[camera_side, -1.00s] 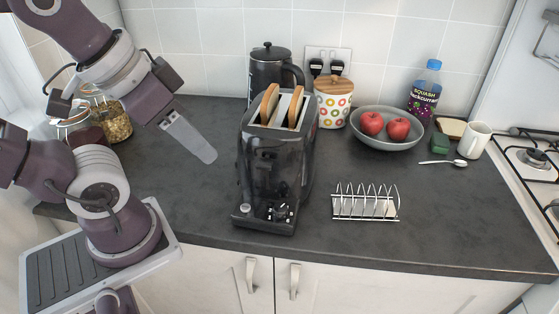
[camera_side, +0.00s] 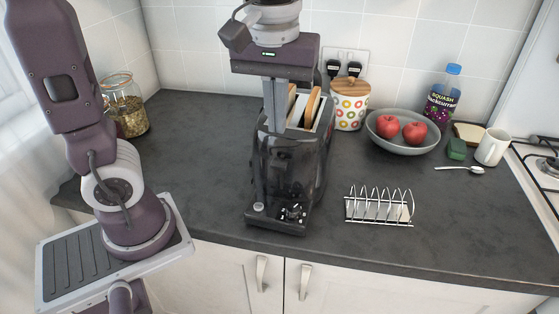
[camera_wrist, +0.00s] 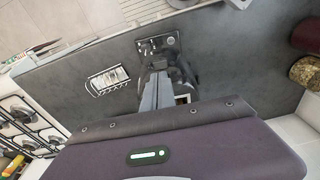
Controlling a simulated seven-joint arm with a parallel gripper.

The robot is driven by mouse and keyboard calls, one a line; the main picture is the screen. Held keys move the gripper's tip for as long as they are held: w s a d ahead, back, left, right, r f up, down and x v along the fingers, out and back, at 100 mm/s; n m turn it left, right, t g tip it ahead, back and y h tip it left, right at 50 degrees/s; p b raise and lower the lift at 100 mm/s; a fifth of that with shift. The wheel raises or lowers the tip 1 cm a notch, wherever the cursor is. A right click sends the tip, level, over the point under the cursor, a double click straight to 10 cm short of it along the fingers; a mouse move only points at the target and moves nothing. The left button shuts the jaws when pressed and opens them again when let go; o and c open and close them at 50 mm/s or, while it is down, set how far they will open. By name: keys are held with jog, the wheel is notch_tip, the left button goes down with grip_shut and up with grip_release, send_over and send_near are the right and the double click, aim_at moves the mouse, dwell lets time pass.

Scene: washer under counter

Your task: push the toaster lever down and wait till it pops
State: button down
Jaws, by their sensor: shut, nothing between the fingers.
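The dark toaster (camera_side: 300,165) stands on the counter with its control panel (camera_side: 292,212) towards the front edge. Two slices of toast (camera_side: 312,106) stand up out of its top slots, one partly hidden by my gripper. I cannot make out the lever, nor tell whether the fingers touch the toaster.
A wire toast rack (camera_side: 380,207) stands to the right. Behind are a patterned jar (camera_side: 350,106), a bowl (camera_side: 404,145) of apples, a squash bottle (camera_side: 441,97) and a mug (camera_side: 492,147). A glass jar (camera_side: 125,108) stands back left. The counter left of the toaster is clear.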

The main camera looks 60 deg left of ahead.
aim_at(278, 166)
jog(key=shift+w+a+f, duration=0.1)
jog(key=shift+a+f, duration=0.05)
jog(key=shift+f, duration=1.6)
jog(key=shift+w+a+f, duration=0.1)
jog(key=shift+f, duration=1.65)
notch_tip(278, 166, down, 6)
jog(key=shift+f, duration=0.15)
jog(key=shift+s+d+r, duration=0.3)
jog(key=shift+s+d, duration=0.2)
jog(key=shift+s, duration=0.1)
jog(key=shift+s+d+r, duration=0.3)
jog(key=shift+s+d, duration=0.2)
jog(key=shift+s, duration=0.05)
notch_tip(278, 166, up, 7)
jog(key=shift+s+d, duration=0.2)
jog(key=shift+s, duration=0.05)
